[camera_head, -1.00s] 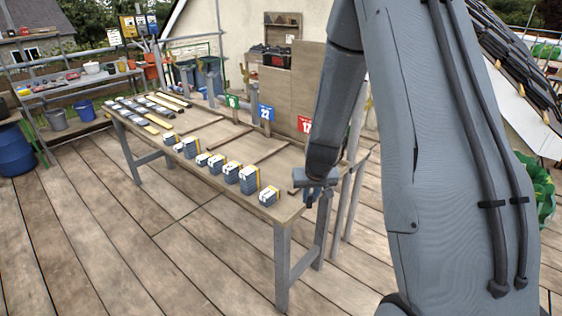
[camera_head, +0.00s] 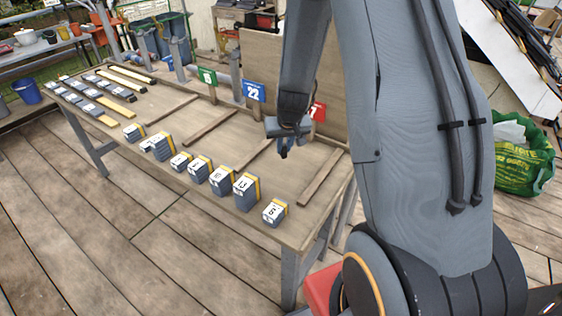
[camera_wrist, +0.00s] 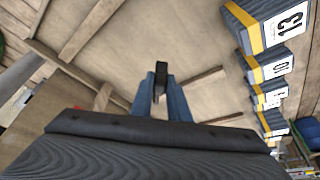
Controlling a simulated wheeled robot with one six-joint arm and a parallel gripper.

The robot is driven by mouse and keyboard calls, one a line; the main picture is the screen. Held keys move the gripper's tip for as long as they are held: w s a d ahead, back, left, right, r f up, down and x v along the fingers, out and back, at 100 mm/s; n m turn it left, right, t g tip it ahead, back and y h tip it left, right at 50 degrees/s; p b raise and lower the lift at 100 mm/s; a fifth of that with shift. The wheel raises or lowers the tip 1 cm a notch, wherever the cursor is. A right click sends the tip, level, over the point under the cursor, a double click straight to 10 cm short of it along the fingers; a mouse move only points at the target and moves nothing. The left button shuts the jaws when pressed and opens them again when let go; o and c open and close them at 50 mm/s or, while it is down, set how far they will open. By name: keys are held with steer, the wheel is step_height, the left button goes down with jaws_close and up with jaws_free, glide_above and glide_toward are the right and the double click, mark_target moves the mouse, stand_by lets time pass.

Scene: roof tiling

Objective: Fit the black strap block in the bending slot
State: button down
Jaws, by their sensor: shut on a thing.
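My gripper (camera_head: 284,150) hangs over the right part of the wooden workbench (camera_head: 240,205), near the red sign. In the wrist view its two blue-grey fingers (camera_wrist: 161,98) are closed on a small black block (camera_wrist: 161,70), which sticks out past the fingertips. The block is held above the bench, apart from its top. In the head view the block is too small to tell from the gripper. I cannot make out the bending slot for certain in either view.
Several grey, yellow-banded numbered blocks (camera_head: 246,191) line the bench's front edge; they also show in the wrist view (camera_wrist: 270,66). Low wooden battens (camera_head: 321,180) divide the top. Blue (camera_head: 254,91) and red (camera_head: 318,111) signs and an upright board (camera_head: 274,65) stand at the back.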

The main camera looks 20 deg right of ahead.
mark_target(285, 155)
step_height(285, 155, down, 5)
steer(key=b, duration=0.5)
steer(key=shift+f, duration=0.15)
steer(key=shift+s+f, duration=0.1)
steer(key=shift+f, duration=2.1)
steer(key=shift+f, duration=0.2)
steer(key=c, duration=1.7)
jaws_free()
steer(key=shift+r, duration=0.1)
